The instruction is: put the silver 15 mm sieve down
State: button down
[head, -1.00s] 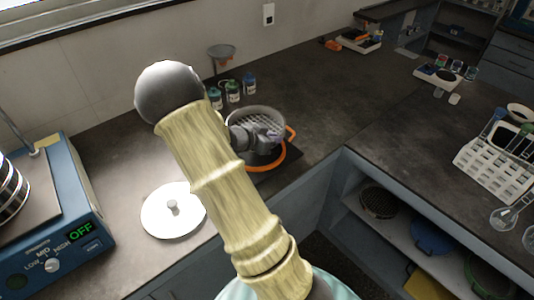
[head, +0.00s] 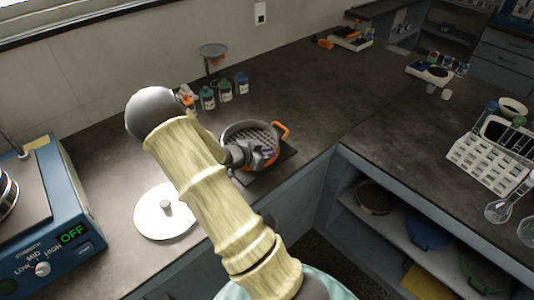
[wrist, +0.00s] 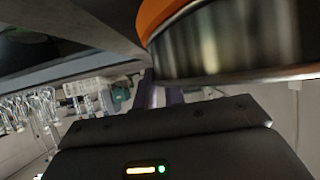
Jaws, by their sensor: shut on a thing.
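The silver sieve (head: 236,130) is a round metal ring with a mesh floor and an orange handle (head: 281,129) at its far right. It is over a dark flat pad (head: 283,163) on the bench. My gripper (head: 250,153) is shut on its near side. Orange shows below the gripper, but I cannot tell whether it belongs to the sieve. In the wrist view the shiny metal wall (wrist: 215,45) with orange trim is close in front of the fingers (wrist: 158,92). Whether the sieve touches the pad is hidden. The size mark cannot be read.
A white round lid with a knob (head: 150,218) lies to the left, near the blue shaker (head: 50,240). Several small bottles (head: 225,92) stand behind the sieve. The bench's front edge is close on the near side.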

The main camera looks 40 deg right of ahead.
jog(key=c, duration=1.5)
grip_release()
jog(key=shift+a+r, duration=0.15)
jog(key=shift+r, duration=0.05)
jog(key=p+v, duration=0.1)
jog(key=v, duration=1)
jog(key=shift+a+r, duration=0.1)
jog(key=shift+a, duration=0.2)
jog(key=shift+s, duration=0.15)
